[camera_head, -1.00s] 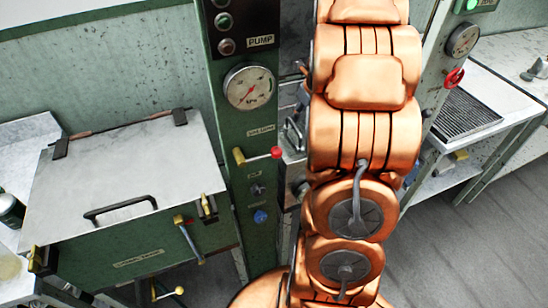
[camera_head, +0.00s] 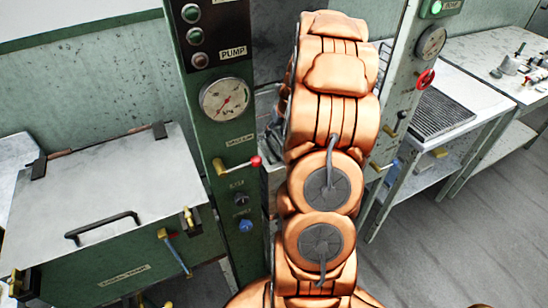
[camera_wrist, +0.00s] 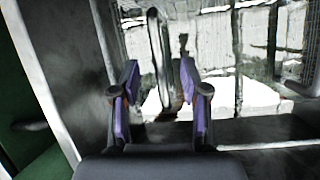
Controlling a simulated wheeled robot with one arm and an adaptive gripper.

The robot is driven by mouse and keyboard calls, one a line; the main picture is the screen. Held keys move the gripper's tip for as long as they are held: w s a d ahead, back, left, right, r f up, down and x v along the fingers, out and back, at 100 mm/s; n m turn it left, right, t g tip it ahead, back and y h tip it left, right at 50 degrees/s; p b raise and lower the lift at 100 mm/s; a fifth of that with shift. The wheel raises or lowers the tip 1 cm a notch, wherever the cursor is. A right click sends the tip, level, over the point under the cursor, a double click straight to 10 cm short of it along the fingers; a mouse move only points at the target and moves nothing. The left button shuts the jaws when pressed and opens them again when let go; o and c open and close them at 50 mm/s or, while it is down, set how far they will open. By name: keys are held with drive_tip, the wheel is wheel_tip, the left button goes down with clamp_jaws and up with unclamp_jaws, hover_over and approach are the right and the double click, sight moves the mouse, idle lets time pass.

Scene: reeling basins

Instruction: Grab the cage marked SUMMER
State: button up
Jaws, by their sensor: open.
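My gripper (camera_wrist: 160,100) shows in the wrist view with its two purple-padded fingers apart. A pale upright bar (camera_wrist: 157,48) stands between and just beyond the fingertips; I cannot tell whether it touches them or what it belongs to. No SUMMER marking is readable in either view, so I cannot identify that cage. In the head view my copper-coloured arm hides my gripper and most of what lies behind it.
A green pump column (camera_head: 224,150) with a gauge stands close left of my arm. A lidded green box (camera_head: 95,215) is at left. A bench with a dark grate (camera_head: 440,110) is at right, with open floor before it. Dark walls flank my gripper.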

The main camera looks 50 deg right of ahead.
sight(274, 133)
drive_tip(key=shift+p+x, duration=0.4)
drive_tip(key=shift+x, duration=1.15)
drive_tip(key=shift+c, duration=0.2)
clamp_jaws()
